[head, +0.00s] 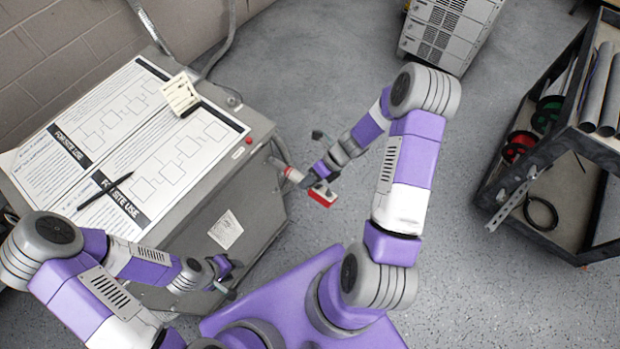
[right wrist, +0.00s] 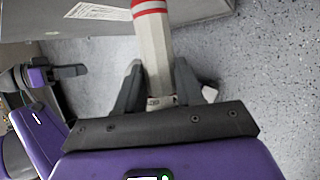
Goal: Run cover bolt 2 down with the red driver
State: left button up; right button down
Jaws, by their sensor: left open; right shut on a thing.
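My right gripper (head: 314,176) is shut on the red driver, beside the right side of the grey cabinet (head: 262,190). The driver's red base (head: 323,194) hangs below the gripper, and its nose points left at the cabinet. In the right wrist view the driver's pale body (right wrist: 154,50) with red bands runs forward between the fingers. I cannot tell whether its tip touches anything. Cover bolt 2 cannot be made out in either view. My left gripper (head: 228,278) is open and empty near the cabinet's front face, low down.
Printed sheets, a black pen (head: 105,190) and a small cream-coloured pad (head: 180,94) lie on the cabinet top. A dark cart (head: 560,150) with spools and pipes stands at the right. A grey vented unit (head: 447,32) stands at the back. The floor between is clear.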

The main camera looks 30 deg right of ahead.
aim_at(301, 175)
jog(key=shift+w+a+p, duration=0.3)
jog(key=shift+w+a, duration=0.05)
jog(key=shift+w, duration=0.45)
jog(key=shift+w+a+p, duration=0.25)
jog(key=shift+w+p, duration=0.4)
jog(key=shift+p, duration=0.2)
dwell(3.3)
jog(key=shift+s, duration=0.15)
jog(key=shift+s+d, duration=0.3)
jog(key=shift+s, duration=0.35)
jog(key=shift+s+d, duration=0.3)
jog(key=shift+s, duration=0.35)
jog(key=shift+s+d, duration=0.3)
jog(key=shift+s, duration=0.35)
